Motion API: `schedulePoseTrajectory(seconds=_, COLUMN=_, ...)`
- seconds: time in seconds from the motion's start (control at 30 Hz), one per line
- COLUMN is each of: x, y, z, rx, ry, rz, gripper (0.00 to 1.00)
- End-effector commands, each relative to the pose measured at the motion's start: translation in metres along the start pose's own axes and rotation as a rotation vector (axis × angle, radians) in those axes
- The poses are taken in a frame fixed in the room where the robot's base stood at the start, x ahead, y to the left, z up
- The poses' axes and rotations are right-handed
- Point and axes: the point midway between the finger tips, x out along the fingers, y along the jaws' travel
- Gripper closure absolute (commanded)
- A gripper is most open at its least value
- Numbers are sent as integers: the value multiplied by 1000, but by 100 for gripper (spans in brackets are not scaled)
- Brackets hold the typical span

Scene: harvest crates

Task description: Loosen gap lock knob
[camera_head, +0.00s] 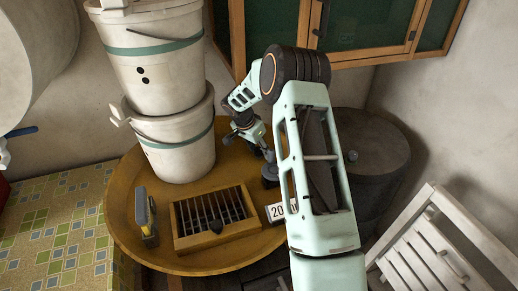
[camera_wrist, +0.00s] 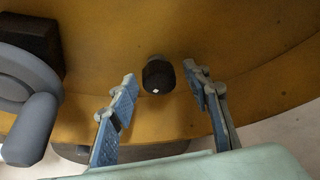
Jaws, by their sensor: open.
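A black, rounded knob-like piece (camera_wrist: 158,75) with a small white mark shows in the wrist view against the ochre tabletop. I take it for the gap lock knob, but what it is fixed to is not clear. My gripper (camera_wrist: 160,73) is open, with one blue-padded finger on each side of the piece. Visible gaps separate it from both fingers in the picture; the depth between them is hard to judge. In the head view, my gripper (camera_head: 260,150) is small and partly covered by my arm, above the back right of the round table, near a dark part (camera_head: 270,173).
A grey round part with a handle (camera_wrist: 30,125) lies left in the wrist view. On the round table (camera_head: 125,225) stand stacked white buckets (camera_head: 155,75), a slatted wooden box (camera_head: 205,242), a grey-yellow tool (camera_head: 146,215) and a numbered plate (camera_head: 277,212). A dark barrel (camera_head: 380,150) stands right.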

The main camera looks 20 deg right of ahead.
Motion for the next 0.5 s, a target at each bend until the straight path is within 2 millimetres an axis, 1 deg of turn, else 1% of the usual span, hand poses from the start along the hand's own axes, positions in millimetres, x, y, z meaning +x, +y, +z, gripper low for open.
schedulePoseTrajectory(seconds=0.3, x=2, y=0, z=0, rx=0, ry=0, rz=-1, gripper=56)
schedulePoseTrajectory(seconds=0.5, x=2, y=0, z=0, rx=0, ry=0, rz=-1, gripper=78)
